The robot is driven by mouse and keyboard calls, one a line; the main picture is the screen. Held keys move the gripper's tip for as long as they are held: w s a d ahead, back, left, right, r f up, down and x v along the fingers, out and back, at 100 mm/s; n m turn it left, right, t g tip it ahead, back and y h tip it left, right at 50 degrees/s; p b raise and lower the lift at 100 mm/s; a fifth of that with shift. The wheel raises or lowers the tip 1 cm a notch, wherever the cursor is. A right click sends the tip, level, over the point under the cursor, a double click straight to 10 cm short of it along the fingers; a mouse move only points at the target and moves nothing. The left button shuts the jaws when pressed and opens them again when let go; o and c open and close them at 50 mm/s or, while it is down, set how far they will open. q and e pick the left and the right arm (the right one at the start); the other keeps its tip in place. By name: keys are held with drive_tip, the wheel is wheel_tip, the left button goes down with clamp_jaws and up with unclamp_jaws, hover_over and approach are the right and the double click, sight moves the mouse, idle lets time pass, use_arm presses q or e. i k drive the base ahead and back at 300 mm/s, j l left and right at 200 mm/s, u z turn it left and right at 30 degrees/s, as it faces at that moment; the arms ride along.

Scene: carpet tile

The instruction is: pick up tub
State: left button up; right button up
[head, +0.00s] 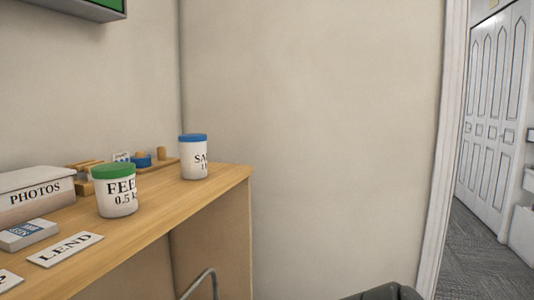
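Two white tubs stand upright on a wooden counter (160,215). The nearer tub (117,198) has a green lid and black lettering that reads "FEE…" and "0.5 k…". The farther tub (194,163) has a blue lid and lettering starting "SA", partly turned out of sight. It stands near the counter's right end. I cannot tell from the task which tub is meant. Neither of my grippers is in the head view.
A dark rounded object (390,292) shows at the bottom edge. A doorway opens at right.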

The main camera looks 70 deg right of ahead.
sight(192, 148)
drive_tip(key=z, duration=1.65)
